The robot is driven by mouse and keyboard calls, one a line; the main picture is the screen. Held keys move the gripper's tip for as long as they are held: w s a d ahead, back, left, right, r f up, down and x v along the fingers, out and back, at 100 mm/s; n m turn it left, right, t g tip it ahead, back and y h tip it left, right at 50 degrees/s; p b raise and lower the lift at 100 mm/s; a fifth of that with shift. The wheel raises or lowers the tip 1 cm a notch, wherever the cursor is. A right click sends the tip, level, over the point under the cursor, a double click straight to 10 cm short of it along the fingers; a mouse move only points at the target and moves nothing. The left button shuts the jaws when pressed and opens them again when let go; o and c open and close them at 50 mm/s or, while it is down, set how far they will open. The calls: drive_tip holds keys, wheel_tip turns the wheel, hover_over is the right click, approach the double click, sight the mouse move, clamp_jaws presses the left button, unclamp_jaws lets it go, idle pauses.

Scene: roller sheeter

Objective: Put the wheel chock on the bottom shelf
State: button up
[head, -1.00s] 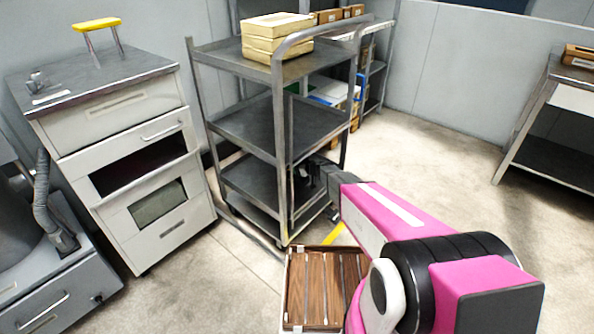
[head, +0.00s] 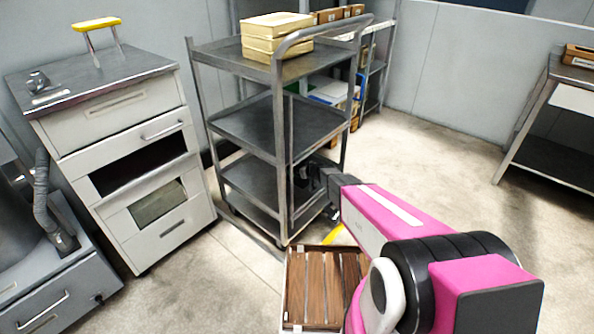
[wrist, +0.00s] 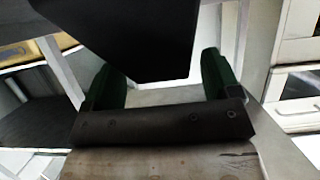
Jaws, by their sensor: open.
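My gripper (head: 306,177) is by this shelf's right front corner. Its dark fingers blend with the trolley there. In the wrist view, my gripper (wrist: 160,80) has its two green fingers wide apart. A black wedge-shaped piece (wrist: 135,35), which looks like the wheel chock, fills the top middle of that view and reaches down between the fingers. I cannot tell whether it touches them. In the head view I cannot separate the chock from the dark gripper.
Trolley posts stand around my gripper, with a middle shelf (head: 265,127) above. Pale boxes (head: 275,45) sit on the top shelf. A wooden-slatted crate (head: 325,285) is in front. A white drawer cabinet (head: 130,160) stands left. Floor is clear on the right.

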drive_tip(key=s+d+r+m+g+h, duration=0.2)
drive_tip(key=s+d+r, duration=0.4)
drive_tip(key=s, duration=0.5)
drive_tip(key=s+d+r+m+g+h, duration=0.3)
drive_tip(key=s+d+r+m+h, duration=0.2)
drive_tip(key=s+d, duration=0.4)
drive_tip(key=s+d+r+m+g+h, duration=0.3)
drive_tip(key=s+d+r, duration=0.4)
drive_tip(key=s, duration=0.7)
drive_tip(key=shift+d+r+h, duration=0.15)
drive_tip(key=shift+d+h, duration=0.25)
drive_tip(key=shift+d, duration=0.35)
drive_tip(key=shift+s, duration=0.15)
